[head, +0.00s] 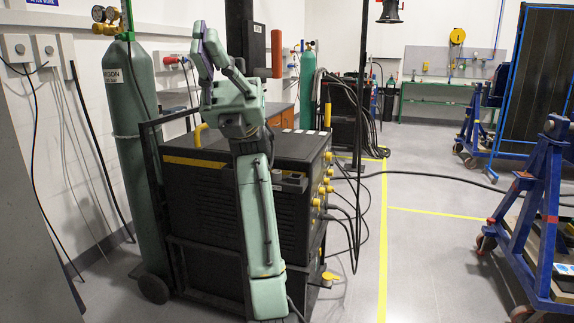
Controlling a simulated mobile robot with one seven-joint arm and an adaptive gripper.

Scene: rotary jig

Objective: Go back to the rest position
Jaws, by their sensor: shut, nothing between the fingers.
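My green arm (258,215) rises from the bottom middle of the head view, in front of a black welding machine. It bends at a thick joint (238,112) and continues up and to the left. My gripper (205,42) is at the raised end, seen small and at a slant against the white wall. It is shut, and I see nothing held in it. It stands clear of the things around it in the picture.
The black welding machine (195,200) and a green gas cylinder (130,130) are behind my arm. An upright orange handle (276,53) shows right of my gripper. A blue wheeled frame (535,215) stands at right. Grey floor (430,260) is open between, with cables farther back.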

